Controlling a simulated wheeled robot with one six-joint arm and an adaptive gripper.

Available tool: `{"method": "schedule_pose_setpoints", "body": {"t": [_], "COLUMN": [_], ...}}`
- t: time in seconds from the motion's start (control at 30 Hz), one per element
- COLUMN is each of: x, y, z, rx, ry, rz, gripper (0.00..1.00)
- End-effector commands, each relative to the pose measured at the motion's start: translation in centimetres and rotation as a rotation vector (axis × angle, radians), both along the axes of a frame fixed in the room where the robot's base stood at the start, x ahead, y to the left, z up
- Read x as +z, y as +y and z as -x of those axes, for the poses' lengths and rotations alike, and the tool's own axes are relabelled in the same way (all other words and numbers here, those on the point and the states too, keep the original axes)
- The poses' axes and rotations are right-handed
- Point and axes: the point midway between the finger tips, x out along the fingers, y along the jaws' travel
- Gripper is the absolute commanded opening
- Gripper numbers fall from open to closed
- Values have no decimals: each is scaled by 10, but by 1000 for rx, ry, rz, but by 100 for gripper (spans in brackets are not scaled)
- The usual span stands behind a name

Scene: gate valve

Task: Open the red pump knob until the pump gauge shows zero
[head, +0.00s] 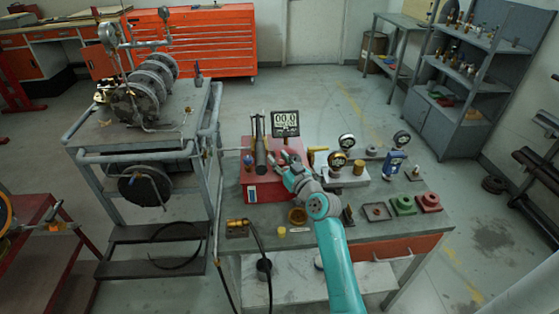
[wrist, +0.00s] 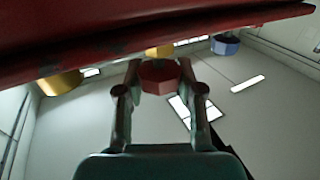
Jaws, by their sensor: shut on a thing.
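The red pump (head: 262,191) stands on the workbench with a dark upright handle (head: 260,150). The pump gauge (head: 286,124) is a black digital display behind it, and its large digits look like 00.0. My gripper (head: 285,162) is at the right side of the pump. In the wrist view the red knob (wrist: 160,76) is faceted and sits between my two fingers, which are shut on it. The red pump body (wrist: 130,30) spans the top of that view. The knob is hidden in the head view.
A black hose (head: 262,250) hangs over the bench front. A metal pump rig (head: 140,105) stands left. Bare floor lies behind the bench.

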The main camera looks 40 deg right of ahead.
Motion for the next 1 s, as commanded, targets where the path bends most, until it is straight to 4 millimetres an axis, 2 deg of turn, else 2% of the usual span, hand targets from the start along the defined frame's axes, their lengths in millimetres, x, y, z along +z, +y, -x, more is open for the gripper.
{"method": "schedule_pose_setpoints", "body": {"t": [1.0], "x": [0], "y": [-1], "z": [0], "rx": [485], "ry": [0], "rz": [0], "gripper": [2]}}
